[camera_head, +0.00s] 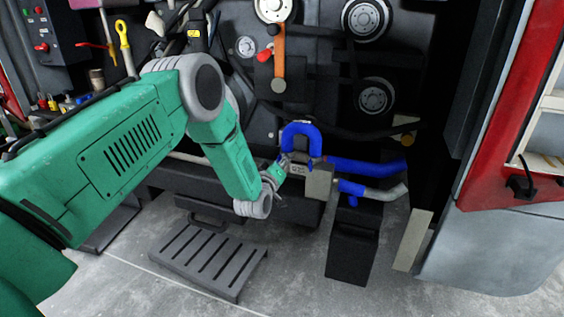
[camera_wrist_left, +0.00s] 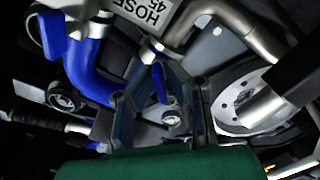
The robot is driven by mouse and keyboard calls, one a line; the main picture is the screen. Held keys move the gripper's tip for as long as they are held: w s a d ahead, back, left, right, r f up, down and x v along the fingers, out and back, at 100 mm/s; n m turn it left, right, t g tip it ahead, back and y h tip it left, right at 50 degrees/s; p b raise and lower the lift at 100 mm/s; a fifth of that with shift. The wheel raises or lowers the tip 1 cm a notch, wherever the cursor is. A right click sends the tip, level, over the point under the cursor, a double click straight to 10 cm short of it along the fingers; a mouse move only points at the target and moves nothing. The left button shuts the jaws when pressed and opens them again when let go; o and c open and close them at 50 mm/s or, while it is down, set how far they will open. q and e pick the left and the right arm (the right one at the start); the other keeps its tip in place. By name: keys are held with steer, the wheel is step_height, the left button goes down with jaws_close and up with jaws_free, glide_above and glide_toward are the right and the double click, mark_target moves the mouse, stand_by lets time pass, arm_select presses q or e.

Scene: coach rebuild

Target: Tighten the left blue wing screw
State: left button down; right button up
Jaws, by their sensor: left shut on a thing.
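My left gripper (camera_head: 283,167) reaches in from the left, at the left side of a small grey labelled box and below a bent blue hose (camera_head: 302,131). In the left wrist view, the fingers (camera_wrist_left: 160,100) stand on both sides of a blue wing screw (camera_wrist_left: 159,83) and are shut on it. The screw is beside a metal pipe end, and its base is partly hidden. A second blue wing piece (camera_wrist_left: 54,36) shows at the upper left of the wrist view. In the head view the held screw is too small and covered to make out. My right gripper is not in view.
A black container (camera_head: 352,245) and slatted step (camera_head: 208,260) are below. Pulleys (camera_head: 375,97) are above. A metal pipe (camera_wrist_left: 235,27) passes close by the fingers.

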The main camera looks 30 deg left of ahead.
arm_select(q)
steer(key=shift+s+m+p, duration=0.1)
steer(key=shift+m+p, duration=0.35)
steer(key=shift+m, duration=0.75)
steer(key=m, duration=0.2)
steer(key=shift+f+m, duration=0.15)
steer(key=shift+m, duration=0.15)
steer(key=c, duration=1.7)
jaws_free()
